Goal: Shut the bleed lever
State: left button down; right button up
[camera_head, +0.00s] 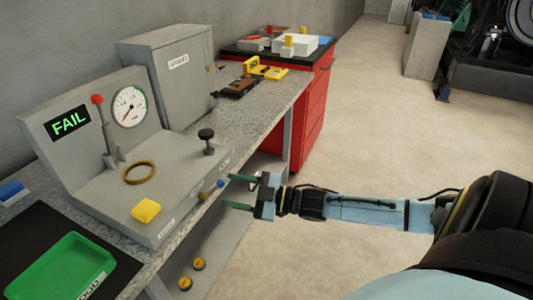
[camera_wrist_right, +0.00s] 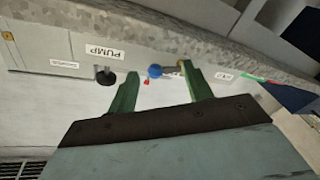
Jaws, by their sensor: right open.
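A test bench (camera_head: 110,200) stands on the left worktop. A small lever with a blue ball knob (camera_head: 220,183) sticks out of its front face; the lever shows better in the right wrist view (camera_wrist_right: 154,71), lying roughly sideways. Its label is too small to read, so I cannot confirm it is the bleed lever. My right gripper (camera_head: 234,192) is open and empty, in front of that face. In the wrist view its green fingers (camera_wrist_right: 159,75) appear on either side of the blue knob; contact cannot be told. My left gripper is not in view.
On the bench are a gauge (camera_head: 129,107), a red-topped lever (camera_head: 98,100) and a FAIL display (camera_head: 69,123). A green tray (camera_head: 62,265) lies front left. The floor (camera_head: 380,130) right is open.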

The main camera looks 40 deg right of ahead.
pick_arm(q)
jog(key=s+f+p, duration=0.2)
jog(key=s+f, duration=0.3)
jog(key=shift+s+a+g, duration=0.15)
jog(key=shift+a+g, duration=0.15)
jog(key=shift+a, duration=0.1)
pick_arm(e)
jog(key=v, duration=1)
jog(key=shift+s, duration=0.4)
jog(key=shift+d, duration=0.15)
